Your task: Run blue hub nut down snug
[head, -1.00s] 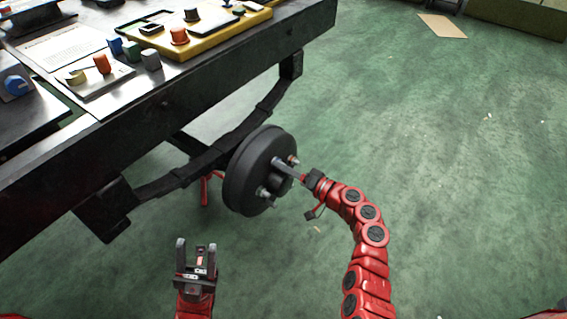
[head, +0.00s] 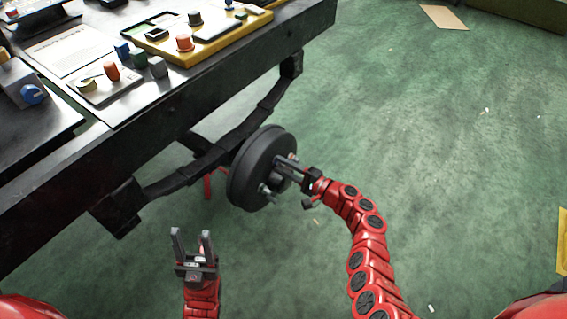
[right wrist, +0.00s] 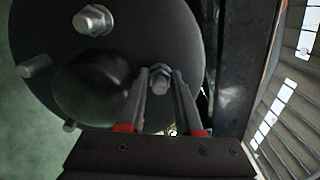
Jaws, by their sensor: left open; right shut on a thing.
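The black hub drum (head: 250,180) hangs beside the dark bench edge and fills much of the right wrist view (right wrist: 165,28). My right gripper (right wrist: 161,78) is shut on a bluish-grey hub nut (right wrist: 160,72) on a stud at the hub's lower right in that view. In the head view the right gripper (head: 288,171) reaches the hub face from the right, and the nut is too small to make out. Another nut (right wrist: 92,20) sits on a stud at the upper left. My left gripper (head: 191,236) is open and empty, below and left of the hub, apart from it.
Bare studs (right wrist: 35,66) stick out from the hub face. A dark leaf spring (head: 215,157) runs behind the drum. The bench (head: 165,118) above carries a yellow tray (head: 228,38) and several coloured knobs. The green floor (head: 440,150) at right is mostly clear.

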